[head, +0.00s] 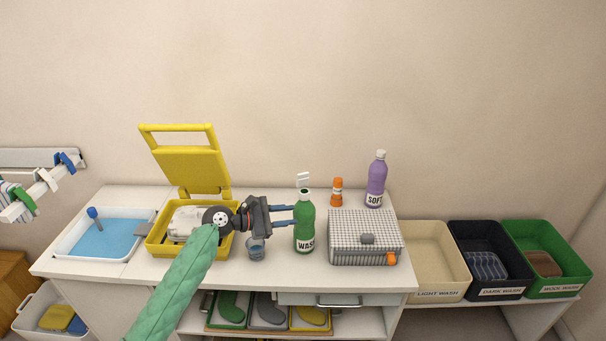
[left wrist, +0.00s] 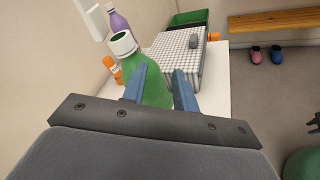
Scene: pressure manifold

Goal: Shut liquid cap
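The green bottle labelled WASH (head: 304,228) stands upright on the counter. Its white flip cap (head: 303,180) is raised on its hinge, and the dark mouth shows. In the left wrist view the green bottle (left wrist: 150,80) is seen from above with the open mouth, and the white cap (left wrist: 90,18) stands up at its left. My left gripper (head: 290,215) points right at the bottle's upper body with its blue fingers apart. In the left wrist view the open fingers (left wrist: 160,92) are near the bottle; contact cannot be told.
A purple bottle labelled SOF (head: 376,182) and an orange bottle (head: 337,191) stand behind. A checkered box (head: 350,238) is close at the right. A small cup (head: 256,250) and an open yellow box (head: 160,251) are at the left.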

